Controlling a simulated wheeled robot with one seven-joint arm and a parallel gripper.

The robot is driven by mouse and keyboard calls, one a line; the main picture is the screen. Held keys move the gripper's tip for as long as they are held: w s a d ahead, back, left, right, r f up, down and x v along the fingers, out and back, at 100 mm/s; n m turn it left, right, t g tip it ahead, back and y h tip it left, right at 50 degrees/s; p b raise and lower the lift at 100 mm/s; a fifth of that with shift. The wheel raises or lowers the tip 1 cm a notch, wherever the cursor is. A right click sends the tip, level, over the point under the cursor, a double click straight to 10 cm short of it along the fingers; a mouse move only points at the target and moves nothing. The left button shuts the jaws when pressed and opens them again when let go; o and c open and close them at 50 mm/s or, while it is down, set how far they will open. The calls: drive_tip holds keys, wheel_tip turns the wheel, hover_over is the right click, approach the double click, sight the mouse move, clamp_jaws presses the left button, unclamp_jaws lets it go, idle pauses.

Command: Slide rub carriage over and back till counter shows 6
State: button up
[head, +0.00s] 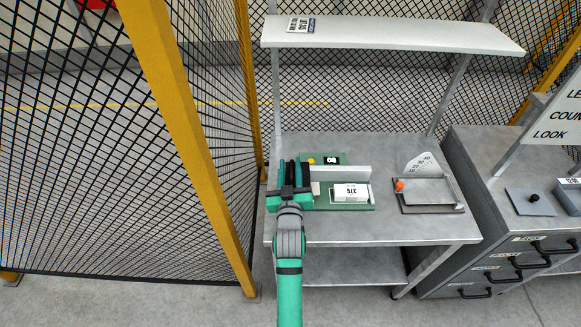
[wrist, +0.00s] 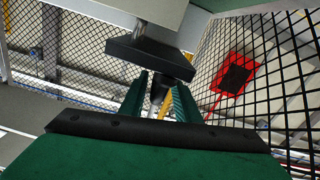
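The rub tester has a green base (head: 325,207) and stands on the grey bench, left of its middle. It bears a long light-grey bar (head: 342,173), a white label block (head: 352,191) and a small black counter window (head: 331,160). The counter's digits look like 08 or 80; I cannot tell which. My gripper (head: 294,172) is at the tester's left end, its fingers apart. In the wrist view a dark block on a grey stem (wrist: 150,55), probably part of the carriage, is close above the fingers. A grey post (wrist: 157,90) shows between the fingers. The gripper hides the tester's left end.
A grey device with an orange knob (head: 399,185) and a fan-shaped scale stands to the right on the bench. A shelf (head: 390,35) overhangs the back. A yellow-framed mesh fence (head: 175,110) is close on the left. A drawer cabinet (head: 500,235) stands right.

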drive_tip(key=s, duration=1)
drive_tip(key=shift+s, duration=0.4)
drive_tip(key=s+f+g, duration=0.1)
drive_tip(key=s+f, duration=0.3)
drive_tip(key=s, duration=0.5)
drive_tip(key=s+f, duration=0.4)
drive_tip(key=s, duration=0.5)
drive_tip(key=s+r+m+g, duration=0.1)
drive_tip(key=s+r+m, duration=0.1)
drive_tip(key=s, duration=1.7)
drive_tip(key=shift+s+d+g, duration=0.2)
drive_tip(key=shift+s+g, duration=0.1)
